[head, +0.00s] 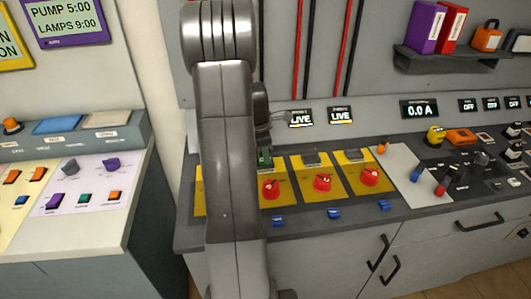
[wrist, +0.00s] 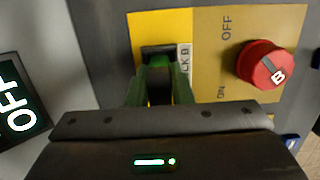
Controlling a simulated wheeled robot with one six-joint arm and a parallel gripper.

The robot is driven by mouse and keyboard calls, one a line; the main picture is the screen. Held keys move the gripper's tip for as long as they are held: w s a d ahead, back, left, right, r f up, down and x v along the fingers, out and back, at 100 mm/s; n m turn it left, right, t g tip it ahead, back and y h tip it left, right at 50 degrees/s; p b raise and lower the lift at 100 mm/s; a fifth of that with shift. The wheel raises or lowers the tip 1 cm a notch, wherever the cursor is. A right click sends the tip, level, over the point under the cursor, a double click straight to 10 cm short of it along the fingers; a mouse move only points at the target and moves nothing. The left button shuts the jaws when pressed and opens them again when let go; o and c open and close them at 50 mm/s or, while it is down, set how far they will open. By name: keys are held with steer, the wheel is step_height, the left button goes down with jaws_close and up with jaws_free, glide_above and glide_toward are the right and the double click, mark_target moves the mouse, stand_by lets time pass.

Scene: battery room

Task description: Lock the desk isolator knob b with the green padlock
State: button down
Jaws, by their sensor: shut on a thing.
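Desk isolator knob b (wrist: 262,64) is a round red knob marked B on a yellow plate with OFF and ON lettering. In the head view, it appears to be the red knob (head: 270,188) just right of my arm. My gripper (head: 263,148) is shut on the green padlock (head: 264,160) above this knob. In the wrist view, green parts of the padlock (wrist: 154,76) show at the dark lock slot (wrist: 158,52) beside the LOCK B label. The gripper body hides the rest. Whether the shackle passes through the slot cannot be told.
Two more red knobs (head: 322,183) (head: 370,177) stand to the right, under LIVE signs (head: 301,118). An OFF sign (wrist: 20,103) shows in the wrist view. Blue blocks (head: 334,213) sit along the desk front. A shelf (head: 440,62) hangs at upper right.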

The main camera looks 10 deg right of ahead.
steer(key=shift+f, duration=0.2)
steer(key=c, duration=1.6)
jaws_free()
steer(key=shift+o, duration=0.2)
steer(key=shift+a+r+p, duration=0.3)
steer(key=shift+r+p, duration=1.1)
steer(key=shift+r, duration=0.45)
steer(key=shift+a+r+p, duration=0.25)
steer(key=shift+r+p, duration=1.15)
steer(key=shift+r, duration=0.4)
steer(key=shift+a+r+p, duration=0.3)
steer(key=shift+r+p, duration=1.1)
steer(key=shift+r, duration=0.45)
steer(key=shift+f, duration=0.15)
steer(key=f+b, duration=0.2)
steer(key=f, duration=0.1)
steer(key=d+f+b, duration=0.1)
steer(key=f+b, duration=0.4)
steer(key=f, duration=0.1)
steer(key=shift+d+f, duration=0.1)
steer(key=shift+d, duration=0.15)
